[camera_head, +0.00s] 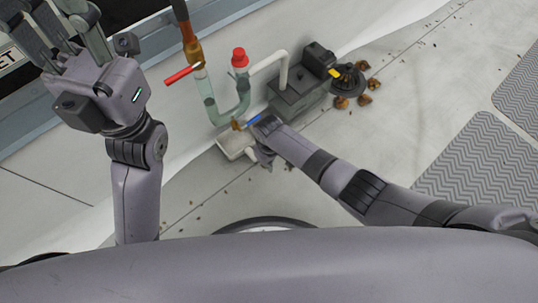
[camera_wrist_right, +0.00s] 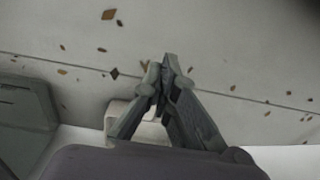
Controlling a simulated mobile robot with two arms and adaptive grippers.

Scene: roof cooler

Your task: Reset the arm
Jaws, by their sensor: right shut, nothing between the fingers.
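My right arm reaches in from the right in the head view. Its gripper (camera_head: 264,158) points down beside the pipework, and the wrist partly hides it. In the right wrist view the two fingers of this gripper (camera_wrist_right: 167,75) come together at the tips, with nothing between them. My left arm stands up at the left of the head view. Its gripper (camera_head: 62,30) is at the top left corner with its fingers spread apart; the upper edge cuts off part of them.
A copper pipe (camera_head: 190,42) with a red lever (camera_head: 182,75), a red-capped fitting (camera_head: 240,60) and a grey box unit (camera_head: 298,97) stand close to my right gripper. A pale tray (camera_head: 232,146) lies below. Debris dots the light floor; grey mats (camera_head: 470,165) lie right.

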